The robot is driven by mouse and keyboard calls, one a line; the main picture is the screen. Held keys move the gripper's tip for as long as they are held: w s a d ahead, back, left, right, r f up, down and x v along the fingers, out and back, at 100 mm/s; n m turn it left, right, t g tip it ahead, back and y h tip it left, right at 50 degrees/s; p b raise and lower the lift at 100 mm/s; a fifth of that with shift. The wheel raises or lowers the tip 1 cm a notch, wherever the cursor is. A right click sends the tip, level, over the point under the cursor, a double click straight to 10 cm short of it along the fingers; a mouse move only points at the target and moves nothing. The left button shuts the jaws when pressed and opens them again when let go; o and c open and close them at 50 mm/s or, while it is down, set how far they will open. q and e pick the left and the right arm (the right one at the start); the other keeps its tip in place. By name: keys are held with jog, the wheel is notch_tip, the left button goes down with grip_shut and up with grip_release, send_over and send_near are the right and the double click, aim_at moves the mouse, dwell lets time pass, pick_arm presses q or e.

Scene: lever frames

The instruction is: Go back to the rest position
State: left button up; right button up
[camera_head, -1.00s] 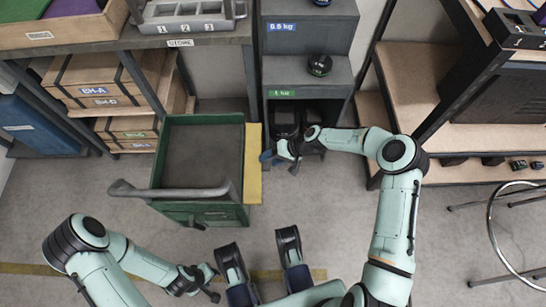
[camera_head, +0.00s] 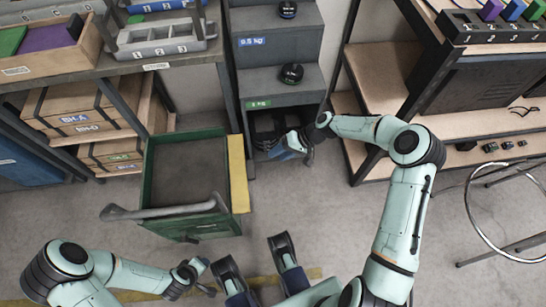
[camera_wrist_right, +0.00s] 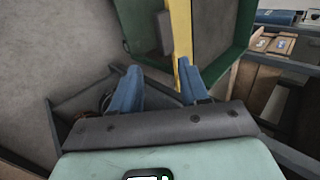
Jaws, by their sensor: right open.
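My right gripper (camera_head: 300,148) is at the lower front of the grey stepped stand (camera_head: 277,80), beside the dark opening under the 1 kg step. In the right wrist view its two blue fingers (camera_wrist_right: 158,85) are spread apart with nothing between them. My left gripper (camera_head: 205,277) is low over the floor, in front of the green cart; it is small and I cannot tell how its jaws stand. Both arms are bent.
The green cart (camera_head: 147,185) with its grey handle stands left of my right gripper, by a yellow strip (camera_head: 238,172). Open floor (camera_head: 345,215) lies between.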

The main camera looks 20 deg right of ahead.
pick_arm(q)
jog(key=shift+w, duration=0.15)
pick_arm(e)
jog(key=shift+d+r, duration=0.1)
jog(key=shift+r, duration=0.05)
